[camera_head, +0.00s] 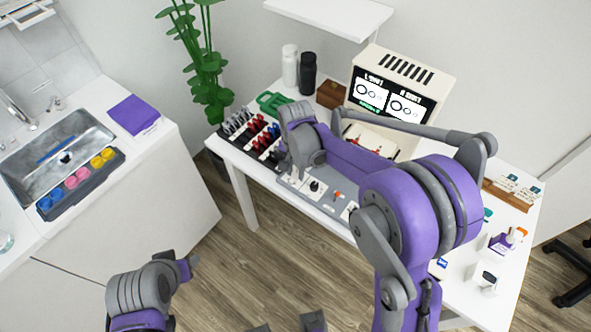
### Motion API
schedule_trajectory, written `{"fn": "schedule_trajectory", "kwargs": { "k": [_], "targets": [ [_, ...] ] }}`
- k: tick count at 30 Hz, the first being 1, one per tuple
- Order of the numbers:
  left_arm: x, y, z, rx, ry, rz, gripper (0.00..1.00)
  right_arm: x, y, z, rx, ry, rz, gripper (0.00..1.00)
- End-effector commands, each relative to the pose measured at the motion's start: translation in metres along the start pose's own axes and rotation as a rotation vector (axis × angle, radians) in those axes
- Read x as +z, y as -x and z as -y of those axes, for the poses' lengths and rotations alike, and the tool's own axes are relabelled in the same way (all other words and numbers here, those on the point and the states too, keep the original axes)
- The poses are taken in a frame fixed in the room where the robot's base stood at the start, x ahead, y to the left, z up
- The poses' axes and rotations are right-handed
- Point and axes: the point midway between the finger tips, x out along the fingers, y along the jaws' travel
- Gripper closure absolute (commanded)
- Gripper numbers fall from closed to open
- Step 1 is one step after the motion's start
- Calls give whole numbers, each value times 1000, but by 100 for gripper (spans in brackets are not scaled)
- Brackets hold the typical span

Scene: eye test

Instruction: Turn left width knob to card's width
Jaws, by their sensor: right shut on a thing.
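The eye test machine (437,77) stands at the back of the white table, its lit screen showing two panels of ring pictures. In front of it lies a grey control panel (325,203) with small dials, a black knob (314,186) and an orange-red lever (338,196). My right gripper (293,170) points down at the panel's left end. It is shut on what seems to be the left knob; its wrist hides the contact. Small white cards (508,184) stand in a wooden holder (507,195) at the right. My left gripper (188,268) is low at the left, away from the table; its fingers are unclear.
A tray of red, blue and dark pieces (262,146) lies left of the panel. White (290,66) and black (308,73) bottles and a brown box (331,94) stand behind. Small bottles stand at the table's right. A sink counter (150,150) is left, with open floor between.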

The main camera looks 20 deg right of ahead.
Motion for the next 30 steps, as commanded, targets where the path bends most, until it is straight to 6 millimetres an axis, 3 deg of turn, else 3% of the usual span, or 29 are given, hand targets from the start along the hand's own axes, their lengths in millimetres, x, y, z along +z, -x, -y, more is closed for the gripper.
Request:
{"fn": "schedule_trajectory", "kwargs": {
  "k": [11,30],
  "targets": [
    [5,-5,0,0,0,4,50,0,-1,0,0,105,0,100],
    [22,-24,0,0,0,16,50,0,-1,0,0,670,0,100]
  ]
}}
